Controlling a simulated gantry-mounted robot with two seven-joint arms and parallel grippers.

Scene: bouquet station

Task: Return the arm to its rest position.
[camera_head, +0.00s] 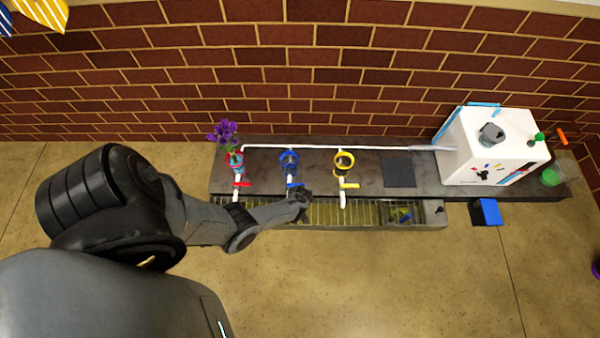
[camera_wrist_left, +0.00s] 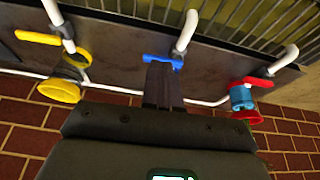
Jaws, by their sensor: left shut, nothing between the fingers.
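My left gripper (camera_head: 303,196) is shut and empty, just right of the blue valve handle (camera_head: 294,186) in the head view. In the left wrist view the closed fingers (camera_wrist_left: 162,84) point at the blue handle (camera_wrist_left: 160,58) and overlap its lower edge. I cannot tell whether they touch it. My left arm reaches in from the left over the floor to the front of the counter. My right gripper is not in view.
The dark counter (camera_head: 400,190) carries red (camera_head: 236,160), blue (camera_head: 289,162) and yellow (camera_head: 344,162) ringed holders with taps. Purple flowers (camera_head: 224,132) stand in the red one. A grated trough (camera_head: 370,214) runs in front. A white machine (camera_head: 490,150) stands right. The front floor is clear.

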